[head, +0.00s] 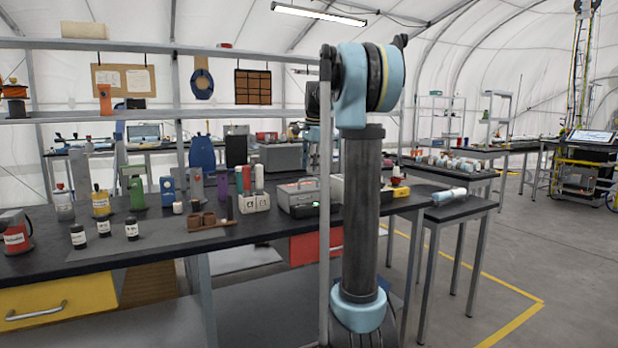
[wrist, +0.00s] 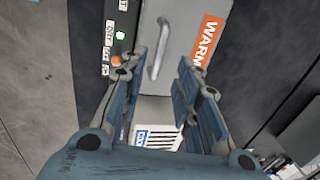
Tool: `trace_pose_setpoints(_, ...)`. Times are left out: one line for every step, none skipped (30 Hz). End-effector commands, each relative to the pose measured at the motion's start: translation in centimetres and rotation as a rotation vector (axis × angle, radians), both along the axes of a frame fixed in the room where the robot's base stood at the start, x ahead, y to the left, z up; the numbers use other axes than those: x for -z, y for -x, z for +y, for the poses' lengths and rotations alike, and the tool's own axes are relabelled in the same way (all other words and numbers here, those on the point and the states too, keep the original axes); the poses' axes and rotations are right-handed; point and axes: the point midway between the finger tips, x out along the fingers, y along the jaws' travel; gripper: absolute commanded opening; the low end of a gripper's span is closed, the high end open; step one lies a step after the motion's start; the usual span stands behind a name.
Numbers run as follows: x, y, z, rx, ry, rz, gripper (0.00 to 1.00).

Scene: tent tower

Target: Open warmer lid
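The warmer (head: 297,197) is a grey box with a green light on its front, on the dark bench left of my arm in the head view. Its lid looks shut. In the wrist view, the grey lid (wrist: 183,40) carries a curved metal handle (wrist: 158,52) and an orange label reading "WARM". My gripper (wrist: 163,62) is open above the lid, with the handle's near end between its fingertips in the picture. I cannot tell whether a finger touches the handle. The gripper does not show clearly in the head view.
A control panel (wrist: 117,32) with a green light and an orange knob runs along the lid's left side. A white label with a barcode (wrist: 158,139) shows between the fingers. White containers (head: 254,203) and a brown wooden rack (head: 207,222) stand left of the warmer.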

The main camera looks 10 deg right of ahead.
Motion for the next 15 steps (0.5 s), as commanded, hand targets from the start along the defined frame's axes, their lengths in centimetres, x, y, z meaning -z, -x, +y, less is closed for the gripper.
trace_pose_setpoints(0.9, -0.2, 0.1, 0.0, 0.0, 0.0, 0.3)
trace_pose_setpoints(1.3, -0.2, 0.1, 0.0, 0.0, 0.0, 0.3)
trace_pose_setpoints(1.9, -0.3, 0.1, 0.0, 0.0, 0.0, 0.3)
trace_pose_setpoints(2.3, -0.4, 0.2, 0.0, 0.0, 0.0, 0.3)
trace_pose_setpoints(2.6, -0.5, 0.2, 0.0, 0.0, 0.0, 0.3)
trace_pose_setpoints(3.1, -0.6, 0.2, 0.0, 0.0, 0.0, 0.3)
trace_pose_setpoints(3.4, -0.6, 0.2, 0.0, 0.0, 0.0, 0.3)
trace_pose_setpoints(3.6, -0.7, 0.3, 0.0, 0.0, 0.0, 0.3)
trace_pose_setpoints(3.9, -0.7, 0.3, 0.0, 0.0, 0.0, 0.3)
trace_pose_setpoints(4.1, -0.7, 0.3, 0.0, 0.0, 0.0, 0.3)
trace_pose_setpoints(4.2, -0.8, 0.3, 0.0, 0.0, 0.0, 0.3)
trace_pose_setpoints(4.3, -0.8, 0.3, 0.0, 0.0, 0.0, 0.3)
trace_pose_setpoints(4.4, -0.8, 0.3, 0.0, 0.0, 0.0, 0.3)
trace_pose_setpoints(4.5, -0.8, 0.3, 0.0, 0.0, 0.0, 0.3)
trace_pose_setpoints(4.5, -0.8, 0.3, 0.0, 0.0, 0.0, 0.3)
